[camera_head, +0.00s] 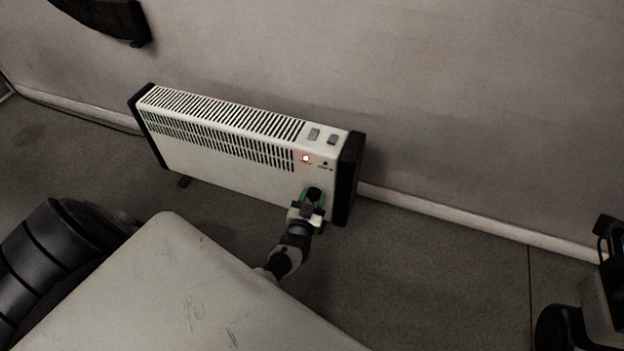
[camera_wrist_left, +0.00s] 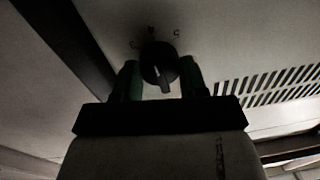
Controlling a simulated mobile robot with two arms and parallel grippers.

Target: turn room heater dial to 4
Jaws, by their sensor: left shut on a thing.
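The room heater (camera_head: 230,170) is a long white unit with black end caps and stands low by the wall. Its dial (camera_wrist_left: 159,62) is a round dark knob with a raised grip bar, on the front face near the right end. Small marks show around the far side of the dial in the left wrist view; they are too dim to read surely, and so is the setting. My left gripper (camera_head: 312,198) is at the dial; in the left wrist view its green fingers (camera_wrist_left: 160,80) are shut on the dial, one on each side. The right gripper is not seen.
A red-lit light (camera_head: 305,158) glows on the heater front, with two grey switches (camera_head: 322,134) on top. A pale scuffed surface (camera_head: 170,290) fills the lower left foreground. Grey floor (camera_head: 420,260) is clear right of the heater. A dark object (camera_head: 130,20) hangs on the wall.

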